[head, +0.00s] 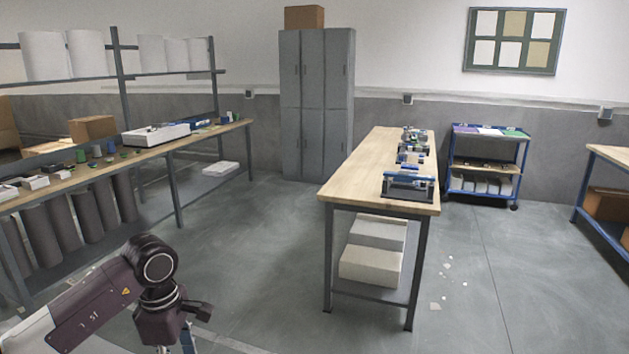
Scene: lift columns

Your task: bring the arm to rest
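My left arm comes in from the lower left of the head view, bent at a dark joint. Its gripper (190,328) hangs low over the floor, away from the tables. The gripper is small and partly cut off by the bottom edge, so I cannot tell whether its fingers are open or shut. I see no object held in it. My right arm and gripper are out of view.
A wooden table (350,185) with blue-and-black devices (408,186) stands right of centre. A long workbench (205,139) with small parts runs along the left. Grey lockers (316,105) and a blue cart (489,165) stand behind. Floor (255,250) between the tables is clear.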

